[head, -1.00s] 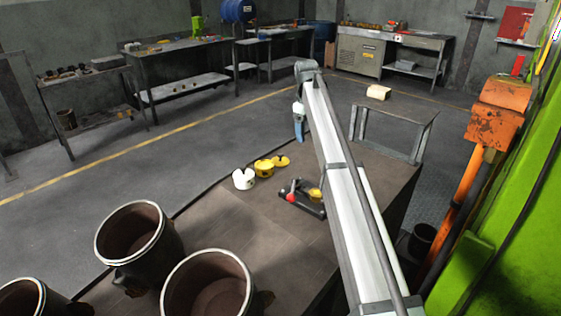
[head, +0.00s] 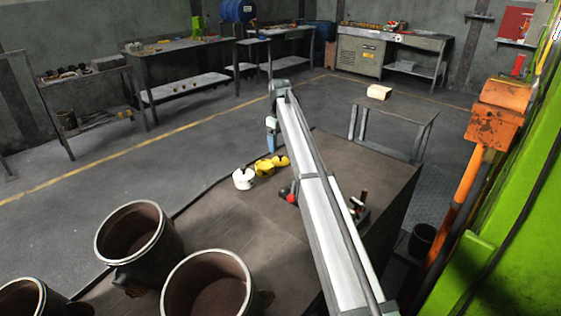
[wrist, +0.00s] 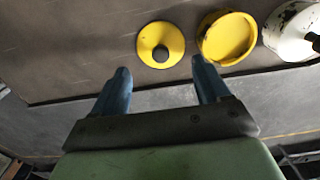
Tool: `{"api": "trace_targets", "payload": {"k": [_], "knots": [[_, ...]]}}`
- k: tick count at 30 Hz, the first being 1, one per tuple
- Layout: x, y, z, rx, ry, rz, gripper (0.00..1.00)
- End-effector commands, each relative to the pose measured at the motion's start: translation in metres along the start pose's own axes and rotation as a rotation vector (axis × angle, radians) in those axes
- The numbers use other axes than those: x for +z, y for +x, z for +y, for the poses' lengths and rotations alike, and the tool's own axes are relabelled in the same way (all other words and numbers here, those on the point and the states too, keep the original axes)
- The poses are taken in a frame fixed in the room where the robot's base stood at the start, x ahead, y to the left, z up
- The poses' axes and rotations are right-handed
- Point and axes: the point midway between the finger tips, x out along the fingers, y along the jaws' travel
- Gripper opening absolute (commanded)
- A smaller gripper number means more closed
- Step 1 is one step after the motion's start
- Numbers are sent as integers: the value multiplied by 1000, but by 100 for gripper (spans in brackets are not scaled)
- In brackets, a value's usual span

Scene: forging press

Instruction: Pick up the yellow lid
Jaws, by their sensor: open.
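The yellow lid (wrist: 160,45), round with a dark knob, lies on the brown workbench in the wrist view. In the head view it is the small yellow piece (head: 282,160) at the right end of a short row. My gripper (wrist: 163,78) has two blue fingers, spread apart and empty. The lid shows just beyond the fingertips, roughly centred between them. In the head view my gripper (head: 271,141) hangs just behind the lid. A yellow pot (wrist: 228,38) stands beside the lid, and a chipped white pot (wrist: 288,38) is beyond it.
A dark tool with a red ball (head: 292,198) lies on the workbench (head: 215,215), partly hidden by my arm. Large dark drums (head: 142,238) stand at the lower left. A green machine (head: 530,200) stands at the right.

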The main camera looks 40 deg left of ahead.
Motion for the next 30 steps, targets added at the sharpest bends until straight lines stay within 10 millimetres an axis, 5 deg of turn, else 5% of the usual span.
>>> {"api": "trace_targets", "payload": {"k": [15, 23, 30], "knots": [[4, 49, -2, -1, 0, -1, 75], [4, 54, -1, 0, 0, 0, 75], [4, 54, -1, 0, 0, 0, 55]]}}
